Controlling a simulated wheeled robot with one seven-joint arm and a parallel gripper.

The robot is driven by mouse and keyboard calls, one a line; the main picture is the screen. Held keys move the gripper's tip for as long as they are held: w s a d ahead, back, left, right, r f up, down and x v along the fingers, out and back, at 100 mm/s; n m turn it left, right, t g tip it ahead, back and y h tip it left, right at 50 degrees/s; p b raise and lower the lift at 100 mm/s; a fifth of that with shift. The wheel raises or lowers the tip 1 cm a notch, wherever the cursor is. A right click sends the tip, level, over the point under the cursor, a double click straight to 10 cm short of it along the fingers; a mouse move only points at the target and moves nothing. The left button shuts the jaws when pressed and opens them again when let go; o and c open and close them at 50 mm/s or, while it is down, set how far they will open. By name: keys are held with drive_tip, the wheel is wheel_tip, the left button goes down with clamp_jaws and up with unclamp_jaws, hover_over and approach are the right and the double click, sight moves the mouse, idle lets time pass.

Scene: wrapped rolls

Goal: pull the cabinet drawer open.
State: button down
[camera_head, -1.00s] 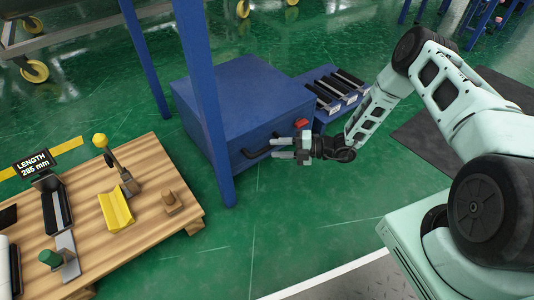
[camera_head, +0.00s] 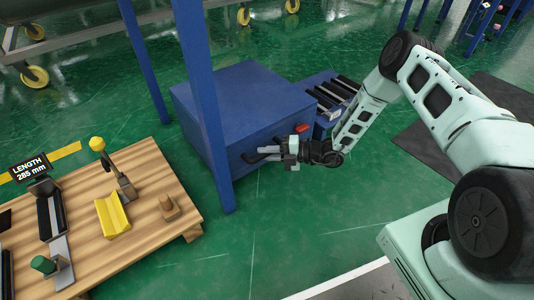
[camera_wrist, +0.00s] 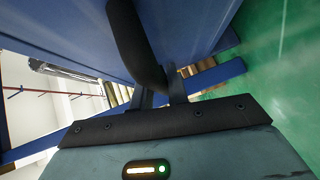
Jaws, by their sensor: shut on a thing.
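The blue cabinet (camera_head: 235,100) stands on the green floor, and its drawer front (camera_head: 250,148) faces my arm. The drawer looks shut. A dark bar handle (camera_head: 262,152) is on the drawer front. My gripper (camera_head: 277,149) is at the handle and shut on it. In the wrist view the dark handle (camera_wrist: 137,45) runs down between my two fingers (camera_wrist: 160,97), close to the blue front (camera_wrist: 190,35). The exact contact of the fingers is partly hidden in the head view.
A blue table leg (camera_head: 205,100) stands just left of the drawer front. A blue rack with dark bars (camera_head: 335,95) is to the cabinet's right. A wooden pallet table (camera_head: 150,180) with fixtures stands at left. The floor (camera_head: 290,220) in front is clear.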

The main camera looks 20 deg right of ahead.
drive_tip(key=s+d+p, duration=0.4)
drive_tip(key=s+p, duration=0.1)
drive_tip(key=s, duration=0.8)
drive_tip(key=s+d+p, duration=0.4)
drive_tip(key=s+p, duration=0.2)
drive_tip(key=s, duration=0.8)
drive_tip(key=shift+d, duration=0.4)
drive_tip(key=c, duration=1.4)
unclamp_jaws()
drive_tip(key=shift+o, duration=0.2)
